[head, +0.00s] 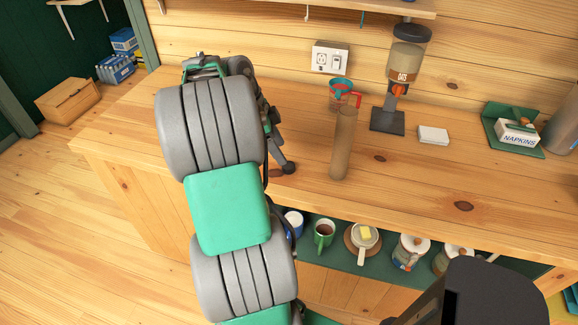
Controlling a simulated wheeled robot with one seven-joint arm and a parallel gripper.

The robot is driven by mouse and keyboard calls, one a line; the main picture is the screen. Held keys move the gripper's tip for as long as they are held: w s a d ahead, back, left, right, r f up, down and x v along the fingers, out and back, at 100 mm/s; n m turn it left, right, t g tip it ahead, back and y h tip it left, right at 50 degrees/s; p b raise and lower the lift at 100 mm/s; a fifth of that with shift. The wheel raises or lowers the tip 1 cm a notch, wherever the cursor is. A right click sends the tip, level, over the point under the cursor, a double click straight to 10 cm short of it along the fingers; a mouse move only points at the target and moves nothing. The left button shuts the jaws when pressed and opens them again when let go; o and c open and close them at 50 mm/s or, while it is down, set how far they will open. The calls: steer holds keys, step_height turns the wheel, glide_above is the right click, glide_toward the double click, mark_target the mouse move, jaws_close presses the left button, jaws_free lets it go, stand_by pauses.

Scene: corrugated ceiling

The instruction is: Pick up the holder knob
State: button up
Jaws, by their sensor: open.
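A small orange-brown knob (524,121) sits on the white napkin holder (516,132), which is marked NAPKINS. The holder stands on a green tray (494,112) at the right of the wooden counter. I take this for the holder knob, but it is too small to be sure. My gripper (283,161) is at the left of the counter, partly hidden behind my own arm. It is open, and nothing shows in it. It is far to the left of the knob, with the counter items between them.
On the wooden counter (405,181), a tall brown cylinder (344,148), a red-and-teal cup (342,94), a dispenser (404,66) and a white box (433,135) stand between gripper and holder. A shelf below holds several mugs and jars. The front right counter is clear.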

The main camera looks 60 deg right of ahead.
mark_target(288, 165)
steer(key=x, duration=0.6)
steer(key=shift+a+f, duration=0.1)
steer(key=shift+f, duration=0.1)
steer(key=shift+c, duration=0.6)
jaws_close()
